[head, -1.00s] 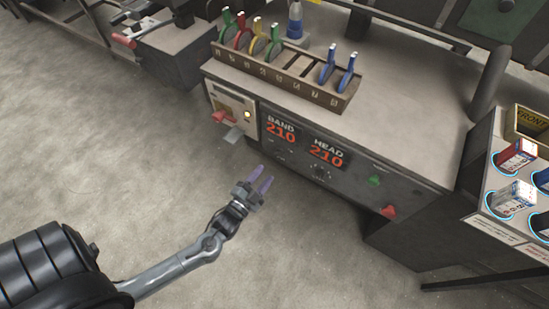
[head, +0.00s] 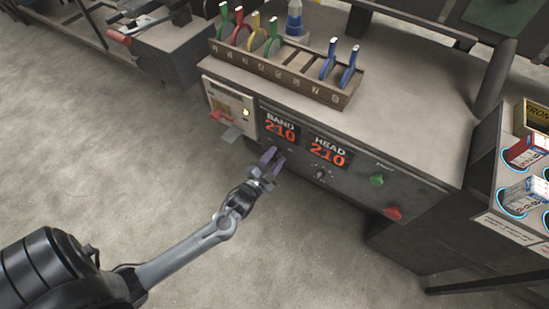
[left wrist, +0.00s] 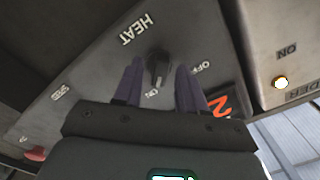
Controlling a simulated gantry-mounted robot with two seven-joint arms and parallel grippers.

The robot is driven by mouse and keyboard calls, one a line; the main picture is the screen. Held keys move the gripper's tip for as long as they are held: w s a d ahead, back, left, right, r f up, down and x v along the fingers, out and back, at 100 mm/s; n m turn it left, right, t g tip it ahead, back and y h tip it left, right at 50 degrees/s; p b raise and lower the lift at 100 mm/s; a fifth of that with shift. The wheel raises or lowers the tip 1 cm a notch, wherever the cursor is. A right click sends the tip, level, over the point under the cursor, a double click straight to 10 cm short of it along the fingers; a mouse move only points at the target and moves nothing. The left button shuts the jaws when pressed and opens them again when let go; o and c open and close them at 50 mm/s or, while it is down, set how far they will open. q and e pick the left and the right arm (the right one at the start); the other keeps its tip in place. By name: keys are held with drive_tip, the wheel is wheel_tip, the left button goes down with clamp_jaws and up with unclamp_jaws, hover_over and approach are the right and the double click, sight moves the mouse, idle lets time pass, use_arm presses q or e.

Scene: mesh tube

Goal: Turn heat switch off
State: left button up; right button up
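The heat switch (left wrist: 157,68) is a dark knob on a grey panel in the left wrist view. The HEAT label (left wrist: 138,30) is above it, ON is printed just below and OFF to the right. Its pointed end appears to face ON. My left gripper (left wrist: 160,75) is open, one purple finger on each side of the knob; I cannot tell whether they touch it. In the head view the left gripper (head: 272,158) is at the machine's front panel, below the BAND display (head: 280,128), and the switch cannot be made out there. My right gripper is not in view.
The HEAD display (head: 327,150), another knob (head: 320,175), a green button (head: 376,180) and a red button (head: 393,213) lie to the right. A box with a lit lamp (head: 246,112) and red lever (head: 221,115) juts out at left. The floor before the machine is clear.

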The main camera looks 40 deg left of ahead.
use_arm(q)
clamp_jaws()
